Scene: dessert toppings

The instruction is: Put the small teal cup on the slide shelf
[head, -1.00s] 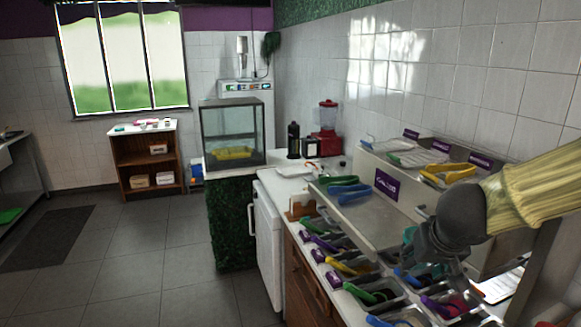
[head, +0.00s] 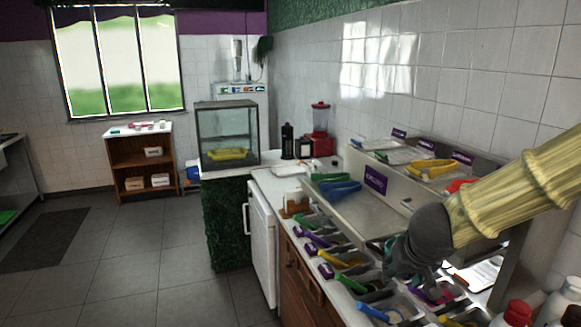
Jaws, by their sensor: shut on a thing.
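My gripper (head: 408,264) is dark grey and hangs low over the topping counter at the right, at the end of my yellowish arm. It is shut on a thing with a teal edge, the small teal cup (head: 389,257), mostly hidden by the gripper. The slide shelf (head: 368,213) seems to be the sloped metal surface just behind and left of the gripper, with a purple sign at its back.
Topping bins with coloured tongs (head: 348,259) line the counter below the shelf. Yellow tongs (head: 432,170) lie on the upper ledge. A red-capped bottle (head: 517,314) stands at the lower right. The middle of the slide shelf is bare.

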